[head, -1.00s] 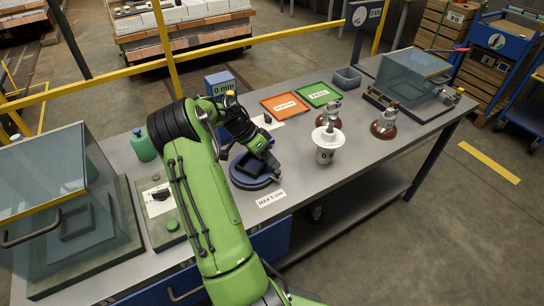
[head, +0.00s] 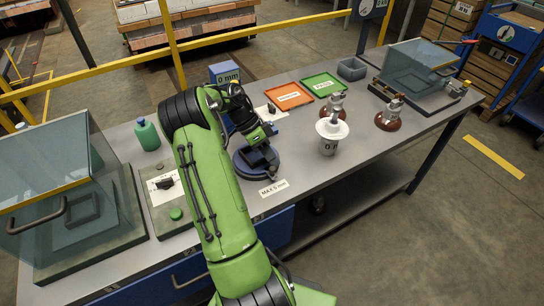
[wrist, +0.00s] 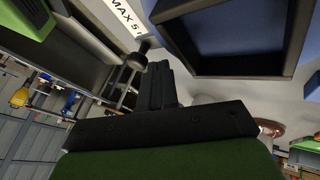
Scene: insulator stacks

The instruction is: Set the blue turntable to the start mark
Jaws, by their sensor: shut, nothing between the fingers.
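In the wrist view the shut fingers (wrist: 158,85) show in the middle. I cannot make out a start mark.
A "MAX 5 mm" label (head: 273,188) lies in front of the turntable. A blue "0 mm" box (head: 224,73) stands behind. Orange (head: 288,95) and green (head: 320,85) trays lie behind. A green bottle (head: 147,135) stands left.

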